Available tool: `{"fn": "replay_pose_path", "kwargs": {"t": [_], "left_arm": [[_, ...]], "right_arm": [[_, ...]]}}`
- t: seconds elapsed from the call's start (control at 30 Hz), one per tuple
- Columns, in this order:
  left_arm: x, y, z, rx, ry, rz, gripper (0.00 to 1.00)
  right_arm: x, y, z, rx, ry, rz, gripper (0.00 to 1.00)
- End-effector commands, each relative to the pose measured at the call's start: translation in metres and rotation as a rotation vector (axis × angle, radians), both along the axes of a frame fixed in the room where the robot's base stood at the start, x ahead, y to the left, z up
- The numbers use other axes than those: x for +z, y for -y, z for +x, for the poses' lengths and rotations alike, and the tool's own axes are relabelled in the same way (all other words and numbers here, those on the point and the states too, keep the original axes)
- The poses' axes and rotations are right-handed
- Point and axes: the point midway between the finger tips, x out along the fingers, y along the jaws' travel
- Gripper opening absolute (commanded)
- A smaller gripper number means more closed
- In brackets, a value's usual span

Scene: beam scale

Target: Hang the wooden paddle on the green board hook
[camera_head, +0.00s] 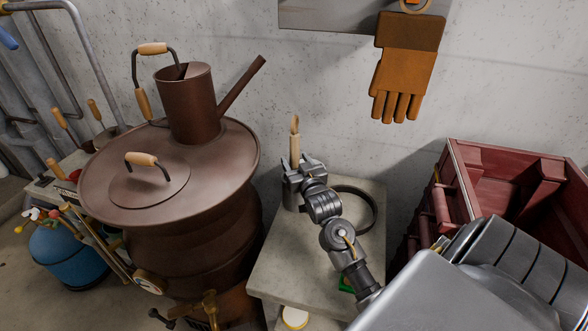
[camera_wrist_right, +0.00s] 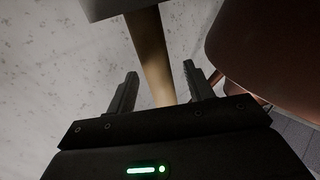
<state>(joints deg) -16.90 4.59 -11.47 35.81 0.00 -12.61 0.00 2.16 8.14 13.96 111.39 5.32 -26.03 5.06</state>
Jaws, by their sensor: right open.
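A slim upright wooden piece, apparently the paddle (camera_head: 294,142), shows at my right gripper (camera_head: 297,166) above the grey slab. Only its upper part shows in the head view; the gripper hides the rest. In the right wrist view the wooden piece (camera_wrist_right: 151,55) runs between the two spread fingers of my right gripper (camera_wrist_right: 161,78), with gaps showing beside it. The gripper is open. A grey board (camera_head: 330,14) is on the wall at the top, partly out of frame. I see no green board or clear hook. My left gripper is out of view.
A brown glove (camera_head: 407,70) hangs at the board. A brown drum (camera_head: 225,150) with a watering can (camera_head: 188,105) stands left of the slab (camera_head: 280,262). A dark ring (camera_head: 372,205) lies on the slab. A red crate (camera_head: 470,158) is at the right.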

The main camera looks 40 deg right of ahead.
Motion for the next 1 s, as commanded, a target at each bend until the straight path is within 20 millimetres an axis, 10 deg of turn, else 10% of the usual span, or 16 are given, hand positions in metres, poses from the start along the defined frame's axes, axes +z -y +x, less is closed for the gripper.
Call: {"fn": "replay_pose_path", "kwargs": {"t": [0.4, 0.8, 1.0], "left_arm": [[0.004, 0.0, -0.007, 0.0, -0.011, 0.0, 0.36], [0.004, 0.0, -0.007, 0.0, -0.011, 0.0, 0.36], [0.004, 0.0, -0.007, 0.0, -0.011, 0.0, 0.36]], "right_arm": [[0.0, 0.006, 0.017, -0.001, 0.001, 0.0, 0.52], [0.0, 0.006, 0.016, -0.001, 0.0, 0.0, 0.0], [0.001, 0.006, 0.016, -0.001, 0.002, -0.001, 0.0]]}}
